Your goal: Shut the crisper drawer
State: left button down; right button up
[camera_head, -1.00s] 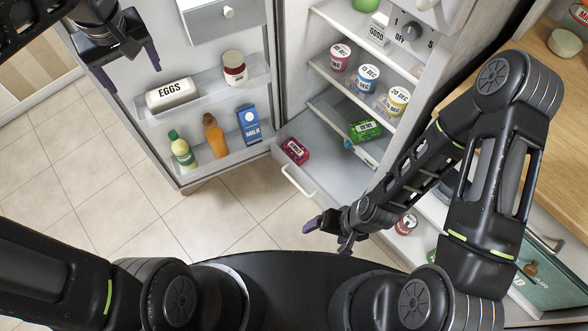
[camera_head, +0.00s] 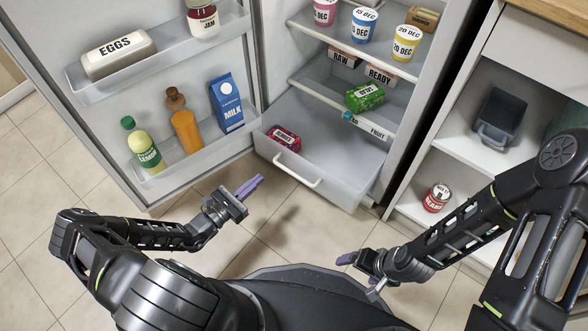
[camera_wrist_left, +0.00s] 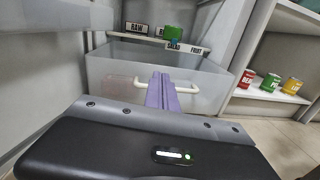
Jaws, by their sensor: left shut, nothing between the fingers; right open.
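The crisper drawer (camera_head: 330,165) is pulled out at the bottom of the open fridge, with a white bar handle (camera_head: 297,170) on its front. A red packet (camera_head: 284,138) lies inside it. My left gripper (camera_head: 250,187) is shut and empty, in front of the drawer and a little left of the handle, apart from it in the head view. In the left wrist view, the closed purple fingers (camera_wrist_left: 161,91) point at the drawer front (camera_wrist_left: 120,80) and overlap the handle (camera_wrist_left: 188,90). My right gripper (camera_head: 358,260) is open and low, in front of the drawer's right side.
The open fridge door (camera_head: 80,125) stands at left, its shelves holding eggs (camera_head: 119,53), a milk carton (camera_head: 227,103) and bottles. A shelf marked fruit is above the drawer. A cabinet (camera_head: 460,125) with a red can (camera_head: 437,198) stands at right. Floor between is clear.

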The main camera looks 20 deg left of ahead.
aim_at(287, 150)
pick_arm(q)
jog(key=f+n, duration=0.1)
jog(key=a+f+n+y, duration=0.1)
jog(key=shift+w+f+t+y, duration=0.1)
jog(key=shift+f+t+y, duration=0.2)
jog(key=shift+t, duration=0.1)
pick_arm(e)
jog(key=shift+s+d+f, duration=0.1)
jog(key=shift+d+f, duration=0.05)
jog(key=shift+f, duration=0.35)
pick_arm(q)
jog(key=shift+d, duration=0.1)
jog(key=b+x, duration=0.5)
jog(key=x, duration=0.8)
jog(key=shift+w+d+f, duration=0.1)
jog(key=shift+w+d+b, duration=0.1)
jog(key=shift+w+b, duration=0.2)
jog(key=shift+w, duration=0.05)
pick_arm(e)
jog(key=f, duration=0.3)
jog(key=w+f, duration=0.1)
jog(key=f, duration=0.1)
jog(key=shift+f, duration=0.2)
